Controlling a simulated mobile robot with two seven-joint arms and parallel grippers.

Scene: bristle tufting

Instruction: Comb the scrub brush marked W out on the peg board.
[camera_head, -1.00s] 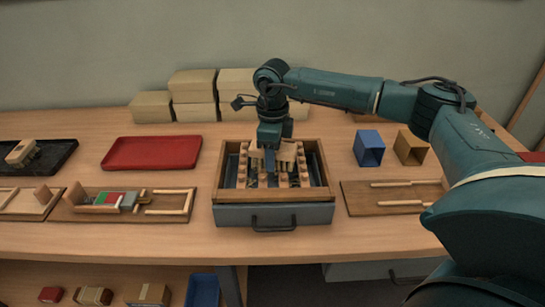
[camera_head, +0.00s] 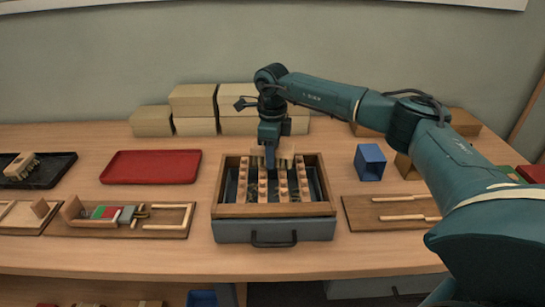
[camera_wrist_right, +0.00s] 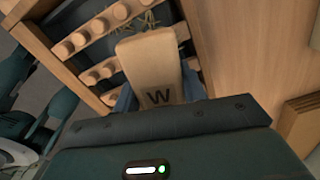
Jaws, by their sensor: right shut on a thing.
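The scrub brush (camera_wrist_right: 152,58) is a pale wooden block with a dark W on its top in the right wrist view. In the head view the brush (camera_head: 286,154) is at the far end of the peg board. My right gripper (camera_head: 270,160) is shut on the brush from above. The peg board (camera_head: 230,210) is a wooden-framed tray with rows of tan pegs; the pegs (camera_wrist_right: 82,37) also show beside the brush. Tan strands stick out past the brush's far end in the wrist view. The brush's underside is hidden. My left gripper is not in view.
A red tray (camera_head: 150,167) and a black tray (camera_head: 60,172) with another brush (camera_head: 21,167) are on the left. A blue bin (camera_head: 370,162) and a wooden board (camera_head: 375,222) with two sticks are on the right. Cardboard boxes (camera_head: 193,100) stand at the back.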

